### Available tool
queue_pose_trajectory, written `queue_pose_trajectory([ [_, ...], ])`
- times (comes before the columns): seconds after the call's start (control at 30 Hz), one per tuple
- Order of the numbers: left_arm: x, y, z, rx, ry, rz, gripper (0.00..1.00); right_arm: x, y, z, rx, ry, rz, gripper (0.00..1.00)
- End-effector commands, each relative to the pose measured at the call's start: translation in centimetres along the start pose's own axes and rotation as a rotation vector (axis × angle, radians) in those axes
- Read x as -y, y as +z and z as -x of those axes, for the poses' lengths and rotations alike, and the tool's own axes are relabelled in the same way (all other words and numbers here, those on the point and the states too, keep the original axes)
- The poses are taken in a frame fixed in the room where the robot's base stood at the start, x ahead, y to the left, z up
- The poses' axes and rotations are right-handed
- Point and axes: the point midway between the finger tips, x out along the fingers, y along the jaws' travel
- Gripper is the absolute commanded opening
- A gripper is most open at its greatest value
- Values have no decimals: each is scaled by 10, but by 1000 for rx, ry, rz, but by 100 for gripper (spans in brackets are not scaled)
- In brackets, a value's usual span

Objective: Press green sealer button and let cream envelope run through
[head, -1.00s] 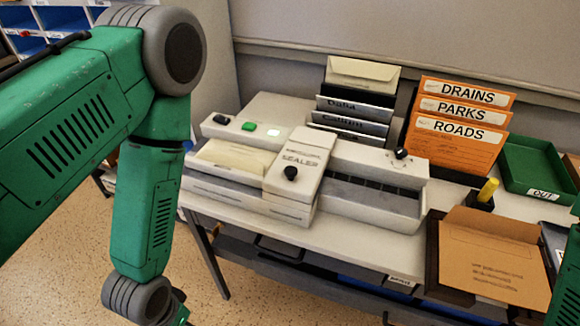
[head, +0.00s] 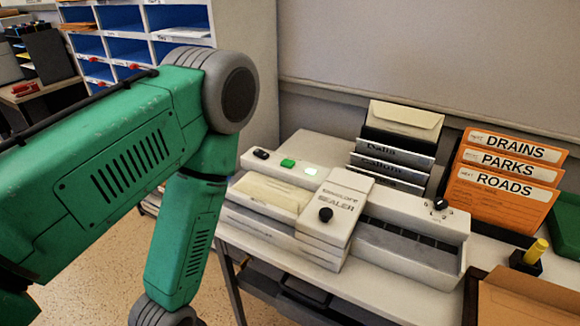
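The white sealer (head: 340,210) stands on the table against the wall, with a black knob on its raised middle block. Its green button (head: 288,163) is on the back ledge at the left, beside a lit pale indicator (head: 311,171). A cream envelope (head: 273,192) lies flat in the sealer's left feed tray. Another cream envelope (head: 405,114) stands upright at the back of the sorter rack behind the sealer. My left arm crosses the left of the view, in front of the sealer's left end; its gripper is below the frame. My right gripper is not in view.
Orange folders marked DRAINS, PARKS and ROADS (head: 497,201) stand right of the rack. A yellow-handled stamp (head: 535,252), a brown box (head: 525,300) and a green tray (head: 568,222) are at the right. Blue pigeonholes (head: 130,47) stand behind my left arm.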

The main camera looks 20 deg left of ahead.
Motion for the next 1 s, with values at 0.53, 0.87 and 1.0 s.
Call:
queue_pose_trajectory([
  [0.53,0,0,0,0,0,0,0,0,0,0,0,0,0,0],
  [0.87,0,0,0,0,0,0,0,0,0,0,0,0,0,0],
  [1.0,0,0,0,0,0,0,0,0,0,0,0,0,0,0],
])
